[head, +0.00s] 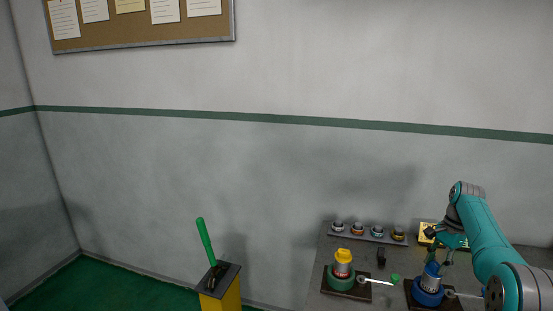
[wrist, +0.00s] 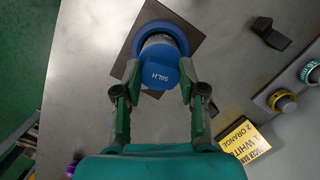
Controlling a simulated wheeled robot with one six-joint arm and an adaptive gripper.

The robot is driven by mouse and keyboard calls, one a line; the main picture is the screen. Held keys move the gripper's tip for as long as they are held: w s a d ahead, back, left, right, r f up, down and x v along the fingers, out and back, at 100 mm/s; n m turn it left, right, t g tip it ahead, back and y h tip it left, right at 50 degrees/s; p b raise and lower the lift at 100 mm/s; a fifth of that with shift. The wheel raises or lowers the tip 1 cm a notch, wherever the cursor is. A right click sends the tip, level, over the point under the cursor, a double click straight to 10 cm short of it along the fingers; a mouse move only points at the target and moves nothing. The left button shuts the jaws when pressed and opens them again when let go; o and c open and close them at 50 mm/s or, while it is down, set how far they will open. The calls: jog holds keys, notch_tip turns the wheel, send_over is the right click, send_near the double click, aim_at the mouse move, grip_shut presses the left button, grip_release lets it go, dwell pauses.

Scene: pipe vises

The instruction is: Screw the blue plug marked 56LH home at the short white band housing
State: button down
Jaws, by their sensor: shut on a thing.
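The blue plug marked 56LH (wrist: 160,73) sits between the two fingers of my gripper (wrist: 158,88) in the wrist view. My gripper is shut on it. The plug is at the end of a pale grey housing (wrist: 160,40), which stands in a blue round vise (wrist: 143,32) on a dark base plate. I cannot tell how deep the plug sits in the housing. In the head view my gripper (head: 435,258) is above the blue vise (head: 428,292), with the blue plug (head: 432,269) under it. Any white band on this housing is too small to make out.
A green vise (head: 341,278) holds another housing with a yellow plug (head: 344,256), left of the blue vise. A rack (head: 367,236) with several fittings runs along the back. A yellow card (wrist: 245,141) lies near it.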

jog(key=c, duration=0.7)
grip_release()
jog(key=shift+c, duration=0.2)
jog(key=shift+r, duration=1.15)
